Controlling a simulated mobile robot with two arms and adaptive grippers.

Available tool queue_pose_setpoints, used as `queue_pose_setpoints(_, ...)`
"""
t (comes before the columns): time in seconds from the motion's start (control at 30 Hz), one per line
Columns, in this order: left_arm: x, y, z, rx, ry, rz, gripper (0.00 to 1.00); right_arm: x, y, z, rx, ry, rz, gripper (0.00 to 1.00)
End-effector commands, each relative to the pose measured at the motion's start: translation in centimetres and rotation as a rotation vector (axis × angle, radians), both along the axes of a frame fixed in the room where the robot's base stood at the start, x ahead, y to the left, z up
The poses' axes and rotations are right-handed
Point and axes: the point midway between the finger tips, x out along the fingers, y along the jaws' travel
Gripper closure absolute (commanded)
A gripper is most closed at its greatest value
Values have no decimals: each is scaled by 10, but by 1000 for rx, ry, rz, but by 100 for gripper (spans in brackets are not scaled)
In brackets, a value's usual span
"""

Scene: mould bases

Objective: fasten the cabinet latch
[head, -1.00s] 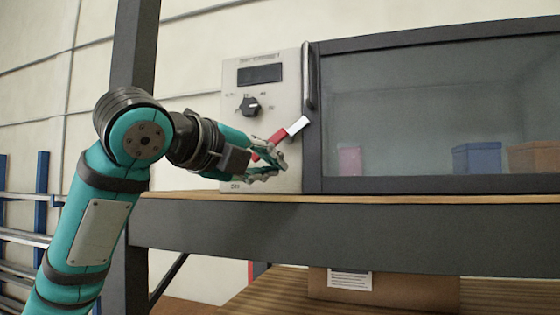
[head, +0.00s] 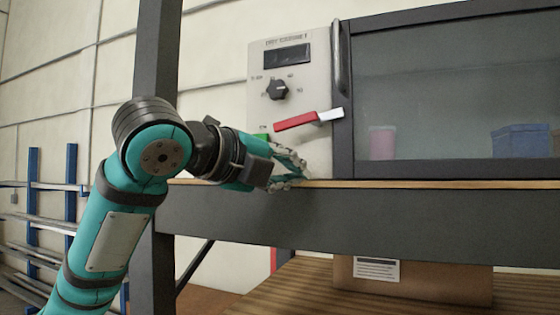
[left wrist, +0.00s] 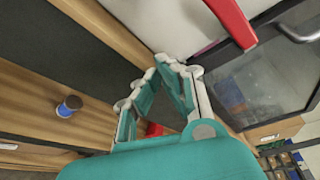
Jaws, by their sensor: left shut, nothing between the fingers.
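The latch (head: 296,121) is a red lever with a white end on the pale panel of the cabinet. It lies nearly level, its white end slightly higher and overlapping the dark door frame's left edge. The glass door (head: 425,105) appears closed, with an upright metal handle (head: 341,62). My left gripper (head: 300,172) is shut and empty below the latch, apart from it, near the shelf edge. In the left wrist view its fingertips (left wrist: 170,62) are together, and the red lever (left wrist: 234,22) shows up and to the right. My right gripper is not in view.
A dark knob (head: 277,90) and display (head: 287,55) sit above the latch. The cabinet stands on a wood-topped, dark-beamed shelf (head: 400,218). A cardboard box (head: 440,280) is below. A pink container (head: 382,142) and a blue bin (head: 520,141) show behind the glass.

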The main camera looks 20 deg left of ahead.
Motion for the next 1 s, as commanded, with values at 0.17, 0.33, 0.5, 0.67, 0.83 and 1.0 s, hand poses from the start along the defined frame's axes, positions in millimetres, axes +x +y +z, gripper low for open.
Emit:
queue_pose_setpoints(0.17,-42,6,17,-4,-18,0,100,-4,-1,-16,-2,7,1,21)
queue_pose_setpoints(0.33,-70,9,27,-3,-17,0,100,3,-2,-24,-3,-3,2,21)
queue_pose_setpoints(0.5,-84,10,33,-3,-14,0,100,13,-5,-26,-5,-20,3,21)
queue_pose_setpoints(0.67,-87,11,35,-3,-13,0,100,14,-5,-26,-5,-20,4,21)
queue_pose_setpoints(0.83,-86,11,35,-3,-13,0,100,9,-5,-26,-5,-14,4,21)
queue_pose_setpoints(1.0,-86,11,34,-3,-13,0,100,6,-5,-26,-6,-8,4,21)
